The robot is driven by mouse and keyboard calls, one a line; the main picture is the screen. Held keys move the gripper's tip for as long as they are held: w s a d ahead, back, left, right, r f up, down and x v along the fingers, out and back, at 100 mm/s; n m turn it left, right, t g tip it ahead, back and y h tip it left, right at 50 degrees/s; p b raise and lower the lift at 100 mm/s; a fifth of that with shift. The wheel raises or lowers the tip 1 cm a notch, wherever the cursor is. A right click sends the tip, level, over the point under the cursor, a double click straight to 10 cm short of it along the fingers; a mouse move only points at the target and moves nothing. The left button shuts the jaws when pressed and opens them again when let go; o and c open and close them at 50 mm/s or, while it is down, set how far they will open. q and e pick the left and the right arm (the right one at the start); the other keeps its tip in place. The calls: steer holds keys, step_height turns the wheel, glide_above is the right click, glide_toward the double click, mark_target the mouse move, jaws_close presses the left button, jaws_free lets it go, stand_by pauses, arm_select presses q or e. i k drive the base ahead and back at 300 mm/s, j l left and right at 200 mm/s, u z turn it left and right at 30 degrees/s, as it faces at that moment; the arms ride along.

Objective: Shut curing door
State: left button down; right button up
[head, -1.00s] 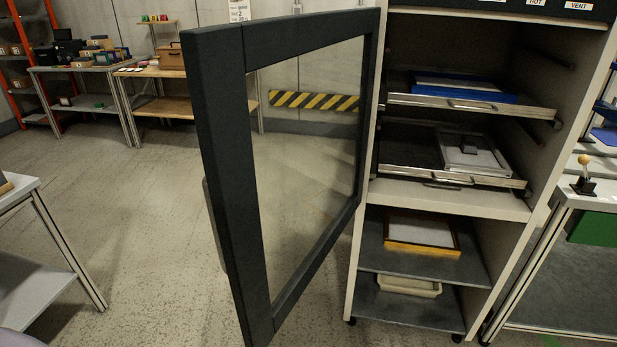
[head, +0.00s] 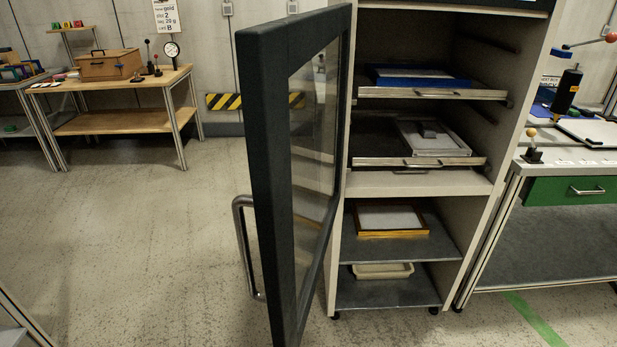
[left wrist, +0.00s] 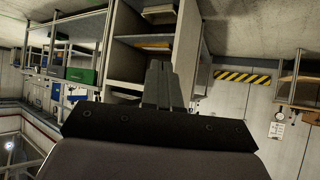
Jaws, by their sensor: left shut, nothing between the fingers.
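The curing door (head: 265,170) is a dark-framed glass panel, standing open in the head view. It is hinged beside the left side of the cabinet (head: 418,182) and swings out toward me. Its curved metal handle (head: 241,240) is on the outer face, on the left. The cabinet front is uncovered. My left gripper (left wrist: 159,72) shows only in the left wrist view; its fingers are together with nothing between them, and the cabinet appears upside down behind them. I cannot see any contact with the door. My right gripper is in neither view.
In the cabinet, two drawer trays hold a blue-framed screen (head: 420,76) and a grey frame (head: 434,139). A yellow frame (head: 391,219) and cream tray (head: 383,271) lie on lower shelves. A bench with a green drawer (head: 575,190) stands right. Floor left of the door is clear.

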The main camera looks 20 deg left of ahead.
mark_target(268, 54)
steer(key=i+j+z, duration=0.1)
steer(key=j+z, duration=0.15)
steer(key=j, duration=0.55)
steer(key=i+j, duration=0.15)
steer(key=j, duration=0.15)
steer(key=i+j, duration=0.1)
steer(key=j, duration=0.2)
steer(key=z, duration=0.05)
